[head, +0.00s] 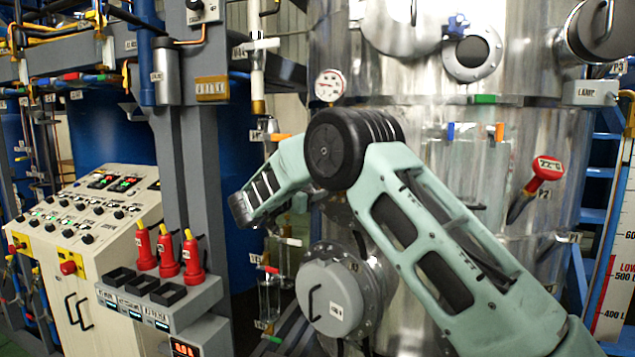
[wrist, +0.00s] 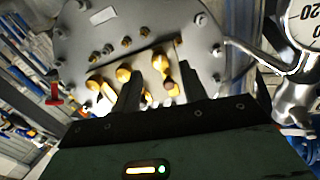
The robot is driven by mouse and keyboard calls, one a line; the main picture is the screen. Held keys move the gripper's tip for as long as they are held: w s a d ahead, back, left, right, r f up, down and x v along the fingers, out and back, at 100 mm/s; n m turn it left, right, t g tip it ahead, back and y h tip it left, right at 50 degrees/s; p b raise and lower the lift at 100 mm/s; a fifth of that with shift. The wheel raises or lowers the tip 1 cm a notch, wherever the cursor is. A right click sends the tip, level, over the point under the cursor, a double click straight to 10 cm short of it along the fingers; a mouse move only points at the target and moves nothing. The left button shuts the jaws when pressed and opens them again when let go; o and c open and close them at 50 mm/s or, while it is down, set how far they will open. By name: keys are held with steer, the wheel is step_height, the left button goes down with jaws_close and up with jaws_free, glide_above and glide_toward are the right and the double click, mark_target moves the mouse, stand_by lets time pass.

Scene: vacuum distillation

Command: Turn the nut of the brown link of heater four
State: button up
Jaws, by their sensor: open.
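In the wrist view, my gripper (wrist: 158,85) points at a round grey flange (wrist: 85,38) with bolts around its rim. Its two dark fingers are apart, and I see nothing held between them. Several brass-coloured nuts or terminals (wrist: 124,74) sit on a pale plate in the flange's lower half, behind and between the fingers. I cannot tell which one belongs to the brown link, and no heater number is readable. Whether the fingers touch any terminal is unclear. In the head view, my arm covers the middle of the vessel and my fingers cannot be made out.
A pressure gauge (wrist: 305,25) with a metal pipe is close on the right in the wrist view. In the head view, a steel vessel (head: 545,150) stands behind my arm, with a round handled cover (head: 328,297) below. A control panel (head: 85,215) is at left.

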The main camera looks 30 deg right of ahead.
steer(key=shift+p+x, duration=0.4)
steer(key=shift+x, duration=0.95)
jaws_close()
